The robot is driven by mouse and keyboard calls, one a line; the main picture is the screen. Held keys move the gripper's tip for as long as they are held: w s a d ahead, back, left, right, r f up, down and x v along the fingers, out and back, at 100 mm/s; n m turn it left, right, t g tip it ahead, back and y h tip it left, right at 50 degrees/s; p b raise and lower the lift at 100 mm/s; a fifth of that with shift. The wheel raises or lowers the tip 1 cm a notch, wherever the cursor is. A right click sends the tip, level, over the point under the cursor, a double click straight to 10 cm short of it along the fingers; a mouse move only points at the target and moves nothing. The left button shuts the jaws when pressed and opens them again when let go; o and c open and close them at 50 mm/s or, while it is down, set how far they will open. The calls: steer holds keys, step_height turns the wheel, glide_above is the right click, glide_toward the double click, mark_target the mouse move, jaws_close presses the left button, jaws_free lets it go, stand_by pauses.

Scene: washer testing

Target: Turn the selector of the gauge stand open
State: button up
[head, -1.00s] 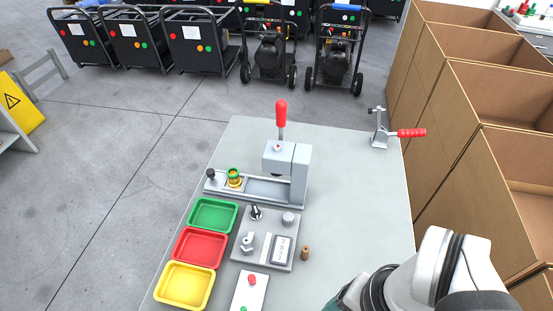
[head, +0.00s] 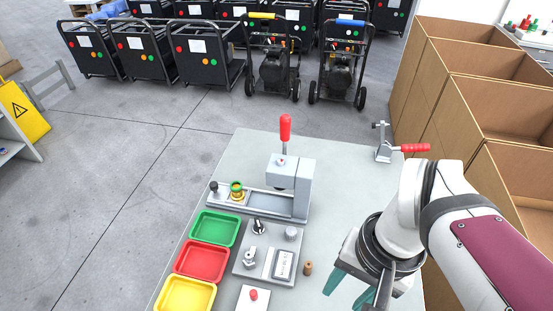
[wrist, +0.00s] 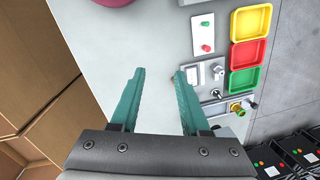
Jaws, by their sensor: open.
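The gauge stand (head: 239,269) is a grey plate on the table. It carries a white-faced display (head: 284,263), a black-and-silver knob (head: 258,226), a round grey knob (head: 291,233) and a silver fitting (head: 249,259). I cannot tell for sure which part is the selector. My gripper (head: 349,289) is open and empty, right of the stand and apart from it. In the wrist view, my gripper (wrist: 160,74) has its fingers spread, and the right finger partly hides the stand. The silver fitting (wrist: 218,72) shows beyond that finger.
A press with a red lever (head: 285,128) stands behind the gauge stand. Green (head: 237,216), red (head: 225,265) and yellow (head: 213,291) trays lie to its left. A small brown peg (head: 308,268) stands between stand and gripper. A button box (head: 243,297) is in front.

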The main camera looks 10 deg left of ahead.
steer(key=w+a+r+n, duration=0.1)
steer(key=w+a+n, duration=0.25)
steer(key=w, duration=0.45)
steer(key=n+h, duration=0.2)
steer(key=n, duration=0.4)
glide_above(258, 223)
step_height(258, 223, down, 6)
step_height(258, 223, down, 16)
steer(key=shift+r, duration=0.15)
steer(key=shift+c, duration=0.3)
jaws_close()
